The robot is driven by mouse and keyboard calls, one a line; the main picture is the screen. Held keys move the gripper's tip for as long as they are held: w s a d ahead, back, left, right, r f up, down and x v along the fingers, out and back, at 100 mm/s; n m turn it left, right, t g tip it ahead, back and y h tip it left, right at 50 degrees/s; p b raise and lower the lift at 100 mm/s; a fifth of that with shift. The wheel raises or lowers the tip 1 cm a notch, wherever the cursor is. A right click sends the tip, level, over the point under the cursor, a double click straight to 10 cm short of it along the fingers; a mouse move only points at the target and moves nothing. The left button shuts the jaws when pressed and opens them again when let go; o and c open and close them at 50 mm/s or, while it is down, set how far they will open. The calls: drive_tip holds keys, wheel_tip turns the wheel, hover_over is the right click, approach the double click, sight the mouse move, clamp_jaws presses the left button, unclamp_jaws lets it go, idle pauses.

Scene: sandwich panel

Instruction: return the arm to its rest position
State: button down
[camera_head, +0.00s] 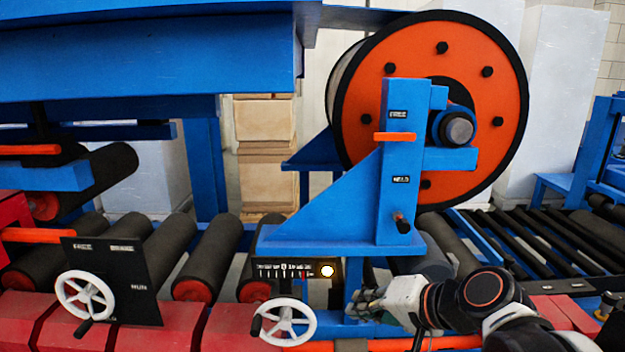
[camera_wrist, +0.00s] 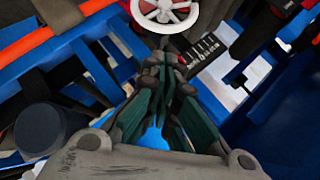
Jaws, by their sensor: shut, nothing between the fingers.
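My gripper (camera_head: 366,303) is at the lower middle of the head view, reaching in from the right in front of the blue machine frame. In the wrist view its fingers (camera_wrist: 170,68) come together with nothing between them. A white handwheel (camera_head: 284,323) with a dark handle is just left of my gripper in the head view. That wheel also shows at the top of the wrist view (camera_wrist: 165,10), beyond the fingertips. The gripper and the wheel look apart. My arm spans the lower right of the head view.
A scale panel with a lit round lamp (camera_head: 327,271) is just above the gripper. A blue bracket (camera_head: 345,205) carries a large orange disc (camera_head: 480,90). A second handwheel (camera_head: 85,297) is on a black panel at left. Dark rollers (camera_head: 207,257) line the conveyor.

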drive_tip(key=s+d+f+n+h, duration=0.2)
drive_tip(key=s+d+h, duration=0.1)
drive_tip(key=s+d, duration=0.2)
drive_tip(key=s+d+f+n+g+h+b, duration=0.1)
drive_tip(key=s+d+f+n+h, duration=0.1)
drive_tip(key=s+d+h, duration=0.2)
drive_tip(key=s+d, duration=0.1)
drive_tip(key=s, duration=0.2)
drive_tip(key=shift+d+f+n, duration=0.3)
drive_tip(key=shift+d+f, duration=0.05)
drive_tip(key=shift+d, duration=0.05)
